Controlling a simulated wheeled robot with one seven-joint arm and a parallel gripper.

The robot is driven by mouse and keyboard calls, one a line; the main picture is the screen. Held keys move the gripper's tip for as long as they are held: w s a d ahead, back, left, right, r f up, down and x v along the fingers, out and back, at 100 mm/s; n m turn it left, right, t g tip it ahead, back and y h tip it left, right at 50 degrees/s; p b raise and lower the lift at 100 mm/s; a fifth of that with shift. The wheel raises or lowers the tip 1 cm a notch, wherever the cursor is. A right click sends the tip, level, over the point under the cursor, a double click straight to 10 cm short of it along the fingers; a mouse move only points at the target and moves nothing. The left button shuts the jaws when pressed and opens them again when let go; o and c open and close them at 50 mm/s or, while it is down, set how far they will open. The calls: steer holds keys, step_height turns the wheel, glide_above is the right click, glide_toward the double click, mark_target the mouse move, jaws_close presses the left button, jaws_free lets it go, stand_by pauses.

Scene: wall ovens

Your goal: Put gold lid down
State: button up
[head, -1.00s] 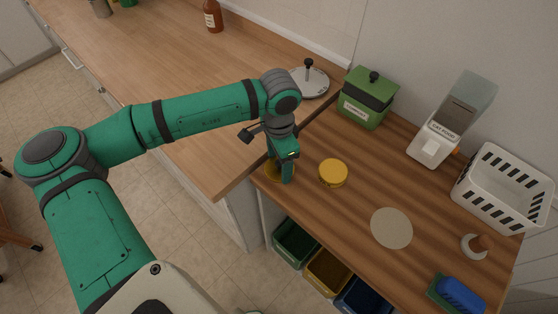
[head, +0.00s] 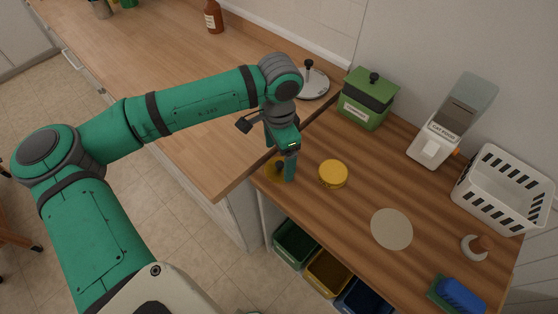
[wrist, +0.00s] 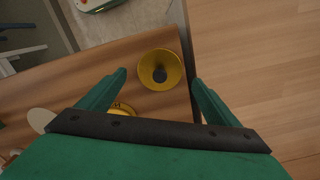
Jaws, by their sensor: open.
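The gold lid (head: 271,171) lies on the dark wooden counter near its left end, partly hidden behind my fingers in the head view. In the wrist view the gold lid (wrist: 147,76) is a round gold disc with a dark knob at its centre. My gripper (head: 288,177) is just above it, pointing down, with its fingers apart. In the wrist view the lid shows between and beyond the two fingertips, with nothing held.
A yellow round container (head: 333,172) stands just right of the lid. A pale round mat (head: 391,229), a green box (head: 366,105), a dispenser (head: 436,146) and a white basket (head: 492,205) are farther right. Coloured bins (head: 297,243) sit below the counter.

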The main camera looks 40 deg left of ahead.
mark_target(280, 163)
step_height(280, 163, up, 8)
steer(key=shift+r, duration=0.15)
steer(key=shift+w, duration=0.1)
stand_by(0.6)
